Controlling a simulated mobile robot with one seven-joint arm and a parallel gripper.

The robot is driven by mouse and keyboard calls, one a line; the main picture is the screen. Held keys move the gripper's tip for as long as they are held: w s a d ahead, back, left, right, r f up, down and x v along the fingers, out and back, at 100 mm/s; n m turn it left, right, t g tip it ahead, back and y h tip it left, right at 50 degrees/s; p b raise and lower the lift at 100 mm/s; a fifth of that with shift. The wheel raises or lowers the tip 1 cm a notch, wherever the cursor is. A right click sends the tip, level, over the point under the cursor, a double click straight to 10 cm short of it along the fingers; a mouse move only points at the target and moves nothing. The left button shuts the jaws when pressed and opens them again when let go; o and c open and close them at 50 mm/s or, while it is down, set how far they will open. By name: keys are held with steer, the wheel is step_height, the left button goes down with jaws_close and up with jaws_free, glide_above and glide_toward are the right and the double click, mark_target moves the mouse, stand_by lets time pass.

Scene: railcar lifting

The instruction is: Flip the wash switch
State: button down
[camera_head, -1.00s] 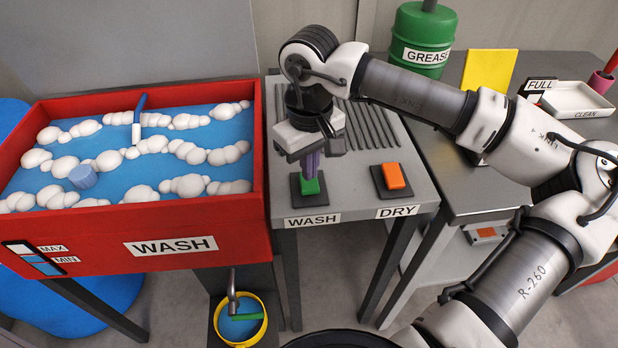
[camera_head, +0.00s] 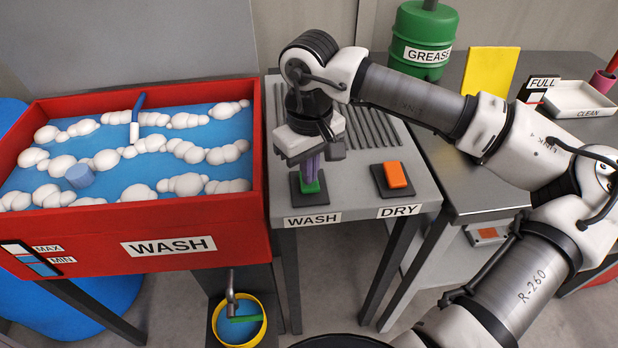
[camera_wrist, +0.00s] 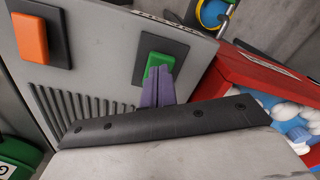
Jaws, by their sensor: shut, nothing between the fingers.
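The green wash switch (camera_head: 309,187) sits on a dark base plate on the grey table, behind the WASH label (camera_head: 313,220). It also shows in the wrist view (camera_wrist: 160,61). My gripper (camera_head: 311,176) points down with its purple fingers shut and empty. The fingertips (camera_wrist: 158,74) are at the switch and overlap its near edge in the wrist view. They look to be touching it or just above it; I cannot tell which. The fingers hide part of the switch. The orange dry switch (camera_head: 396,175) is to the right on its own dark plate.
The red wash tub (camera_head: 200,225) with blue water and white foam stands close on the left. Grey ribs (camera_head: 372,125) run along the table behind the switches. A green grease drum (camera_head: 421,40) is at the back. A yellow bucket (camera_head: 262,300) is below.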

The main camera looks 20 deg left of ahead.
steer(key=shift+f+b, duration=0.55)
steer(key=shift+f, duration=0.05)
stand_by(0.3)
steer(key=shift+r+p, duration=2)
steer(key=shift+r, duration=1.55)
